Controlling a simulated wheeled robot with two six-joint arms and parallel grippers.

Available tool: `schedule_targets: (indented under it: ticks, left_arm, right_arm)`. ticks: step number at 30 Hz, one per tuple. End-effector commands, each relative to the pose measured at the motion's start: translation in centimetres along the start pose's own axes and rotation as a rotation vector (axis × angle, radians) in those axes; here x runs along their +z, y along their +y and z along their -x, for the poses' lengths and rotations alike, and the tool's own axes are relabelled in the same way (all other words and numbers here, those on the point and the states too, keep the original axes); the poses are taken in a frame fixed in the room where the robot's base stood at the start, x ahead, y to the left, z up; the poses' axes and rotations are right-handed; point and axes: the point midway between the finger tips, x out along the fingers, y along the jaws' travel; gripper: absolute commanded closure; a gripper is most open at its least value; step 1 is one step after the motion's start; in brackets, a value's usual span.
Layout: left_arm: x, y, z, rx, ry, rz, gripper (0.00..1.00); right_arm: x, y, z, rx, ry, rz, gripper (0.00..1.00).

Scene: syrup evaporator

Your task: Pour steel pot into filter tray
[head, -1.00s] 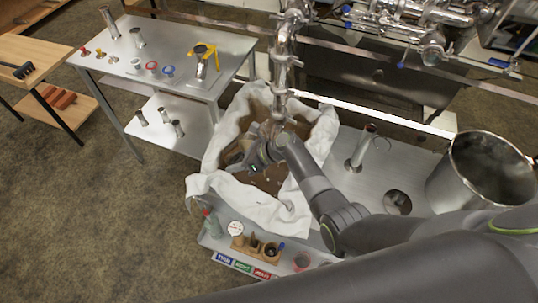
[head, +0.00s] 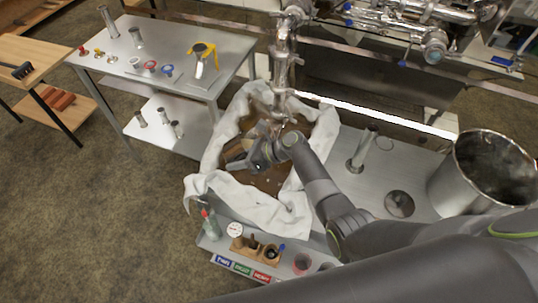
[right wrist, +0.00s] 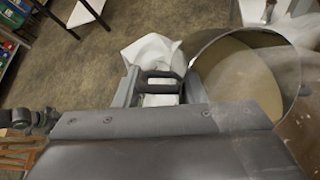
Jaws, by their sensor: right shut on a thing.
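My right gripper (head: 240,160) is over the cloth-lined filter tray in the head view. In the right wrist view my right gripper (right wrist: 160,88) is shut on the dark handle of the steel pot (right wrist: 213,62). The pot's wide round rim shows right of the fingers, with a tan surface inside it; whether that is liquid I cannot tell. In the head view the pot is hard to make out behind the gripper. The filter tray (head: 262,212) has white cloth draped over its sides and a brown inside. My left gripper is not in view.
A large steel bucket (head: 463,185) stands on the counter at the right. A steel pipe with valves (head: 283,60) rises behind the tray. A small rack (head: 255,249) and a red-capped bottle (head: 208,222) stand in front. A steel side table (head: 180,45) holds small tools.

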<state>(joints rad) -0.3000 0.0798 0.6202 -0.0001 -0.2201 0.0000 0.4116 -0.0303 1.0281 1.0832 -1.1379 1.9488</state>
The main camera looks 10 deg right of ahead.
Motion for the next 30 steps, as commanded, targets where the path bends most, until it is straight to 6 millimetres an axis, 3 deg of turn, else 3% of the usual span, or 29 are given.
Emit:
schedule_targets:
  ticks: [30]
  left_arm:
    - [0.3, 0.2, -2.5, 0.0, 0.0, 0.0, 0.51]
  right_arm:
    - [0.6, 0.1, 0.7, 0.041, -0.104, -0.012, 1.0]
